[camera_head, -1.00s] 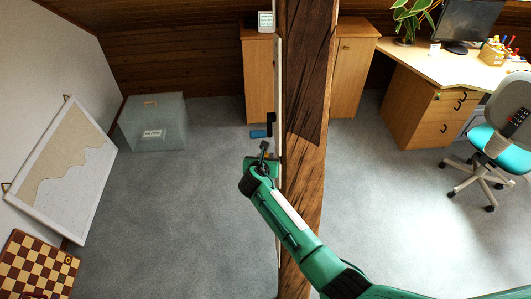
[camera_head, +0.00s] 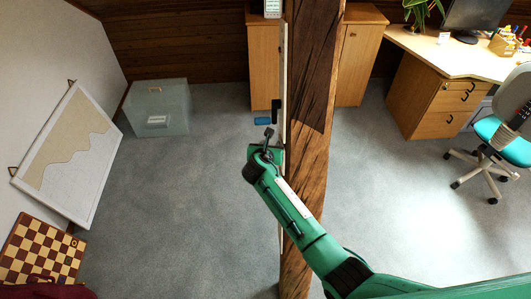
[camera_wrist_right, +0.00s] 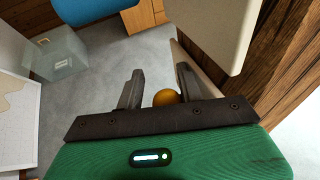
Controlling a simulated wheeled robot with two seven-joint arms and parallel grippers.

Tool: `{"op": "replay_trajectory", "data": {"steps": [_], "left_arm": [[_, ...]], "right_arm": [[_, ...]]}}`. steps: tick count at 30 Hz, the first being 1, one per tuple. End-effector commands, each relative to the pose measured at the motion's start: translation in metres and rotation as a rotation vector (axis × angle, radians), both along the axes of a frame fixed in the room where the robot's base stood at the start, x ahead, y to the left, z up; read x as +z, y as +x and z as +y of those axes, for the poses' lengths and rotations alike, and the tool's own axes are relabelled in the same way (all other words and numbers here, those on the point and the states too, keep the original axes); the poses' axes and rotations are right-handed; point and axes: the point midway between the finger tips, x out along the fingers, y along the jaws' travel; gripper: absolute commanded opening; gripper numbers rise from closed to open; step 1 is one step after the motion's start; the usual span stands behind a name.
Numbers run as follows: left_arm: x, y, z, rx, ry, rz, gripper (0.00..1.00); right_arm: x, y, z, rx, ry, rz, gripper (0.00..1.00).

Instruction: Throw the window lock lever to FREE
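My right gripper (camera_head: 268,135) is beside the left face of the timber post, near the edge of a thin pale panel. The right wrist view shows its two fingers (camera_wrist_right: 160,80) apart. An orange ball-shaped knob (camera_wrist_right: 166,97) shows between them, close to the right finger; I cannot tell whether they touch. Just beyond the gripper are a small blue block (camera_head: 262,121) and a black upright handle (camera_head: 277,108) at the panel edge. A large blue shape (camera_wrist_right: 95,8) fills the top left of the wrist view. Which part is the lock lever, and any FREE marking, I cannot tell. My left gripper is out of view.
The timber post (camera_head: 308,150) stands just right of my right gripper. A grey-green box (camera_head: 157,110), a framed board (camera_head: 70,155) and a chessboard (camera_head: 42,250) are at left. A desk (camera_head: 430,90) and chair (camera_head: 510,140) are at right.

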Motion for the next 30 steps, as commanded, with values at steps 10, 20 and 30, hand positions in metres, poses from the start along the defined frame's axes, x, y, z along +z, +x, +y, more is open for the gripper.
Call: {"op": "replay_trajectory", "data": {"steps": [10,20,30], "left_arm": [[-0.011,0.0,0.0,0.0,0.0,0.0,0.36],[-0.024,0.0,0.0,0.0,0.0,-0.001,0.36],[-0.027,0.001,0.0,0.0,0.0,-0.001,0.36]], "right_arm": [[0.025,-0.046,0.017,0.007,0.006,-0.005,0.34],[0.05,-0.093,0.029,0.006,0.005,-0.005,0.34],[0.061,-0.111,0.033,0.002,0.002,-0.001,0.34]]}}
